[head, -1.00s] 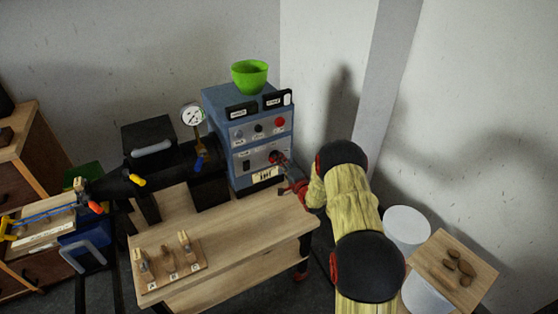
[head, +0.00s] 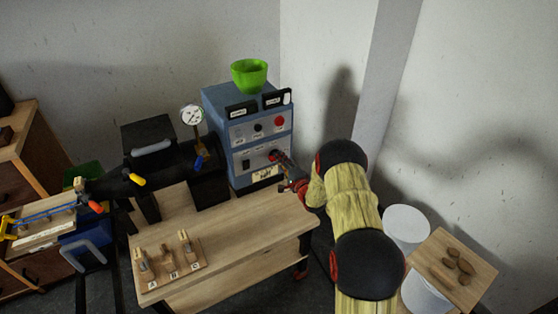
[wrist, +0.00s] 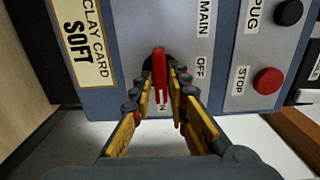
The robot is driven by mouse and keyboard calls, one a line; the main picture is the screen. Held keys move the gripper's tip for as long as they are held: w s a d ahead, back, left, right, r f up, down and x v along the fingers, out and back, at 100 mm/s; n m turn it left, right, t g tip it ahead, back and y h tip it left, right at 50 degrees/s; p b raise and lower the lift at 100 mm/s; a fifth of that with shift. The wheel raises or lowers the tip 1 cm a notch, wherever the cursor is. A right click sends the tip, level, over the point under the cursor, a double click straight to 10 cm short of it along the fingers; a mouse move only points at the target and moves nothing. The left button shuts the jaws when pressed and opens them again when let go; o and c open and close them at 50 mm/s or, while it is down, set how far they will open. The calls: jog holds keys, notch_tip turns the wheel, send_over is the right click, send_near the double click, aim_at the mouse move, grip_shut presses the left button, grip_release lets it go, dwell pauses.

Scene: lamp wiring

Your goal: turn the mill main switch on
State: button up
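The mill main switch is a red lever (wrist: 160,75) on a dark round base on the blue control box (head: 212,120). In the wrist view the MAIN label is beside it, OFF lies to its right, and a label ending in N is partly covered at the lever's lower end. My gripper (wrist: 162,78) reaches the box front from the right, with its narrow fingertips on both sides of the lever, closed in close against it. In the head view my gripper (head: 285,166) hides most of the lever.
A red STOP button (wrist: 267,81) and a black PUG button (wrist: 288,13) are near the switch. A CLAY CARD SOFT plate (wrist: 83,40) is on its other side. A green bowl (head: 249,75) stands on the box. The bench top (head: 235,225) in front is mostly clear.

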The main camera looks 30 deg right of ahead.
jog(key=o, duration=0.3)
jog(key=shift+a, duration=0.1)
jog(key=s, duration=1.2)
jog(key=shift+d, duration=0.2)
